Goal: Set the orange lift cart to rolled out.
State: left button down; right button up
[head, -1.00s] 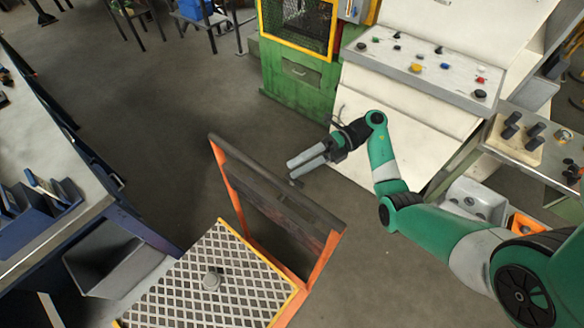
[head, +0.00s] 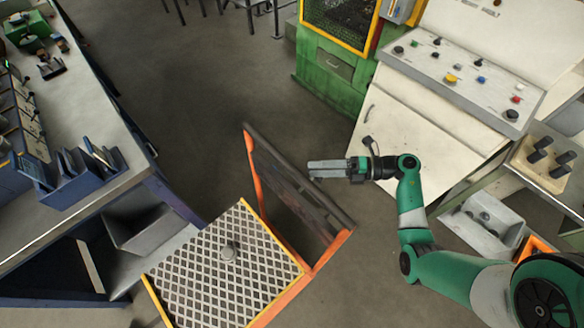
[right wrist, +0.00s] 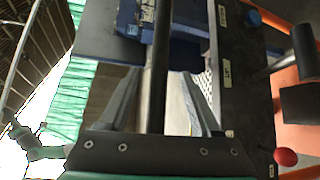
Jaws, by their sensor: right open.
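The orange lift cart (head: 258,182) stands on the floor, with a mesh platform (head: 200,275) inside a yellow edge and an upright orange frame with a dark handle bar (head: 335,208) across its top. My right gripper (head: 312,168) is open at the handle, its fingers pointing left across the bar. In the right wrist view the dark bar (right wrist: 156,70) runs between the two open fingers (right wrist: 158,105); whether they touch it I cannot tell. A black labelled panel (right wrist: 235,80) with a blue knob and a red knob lies beside the bar. My left gripper is not in view.
A workbench (head: 80,100) with blue trays stands on the left. A green machine (head: 335,75) and a white control desk (head: 460,80) stand at the back right. A grey bin (head: 480,228) sits at the right. Floor beyond the handle is clear.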

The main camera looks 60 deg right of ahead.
aim_at(292, 170)
jog(key=b+x, duration=0.1)
jog(key=x, duration=0.6)
jog(key=shift+w+a, duration=0.2)
jog(key=shift+w, duration=0.05)
grip_shut()
dwell(1.0)
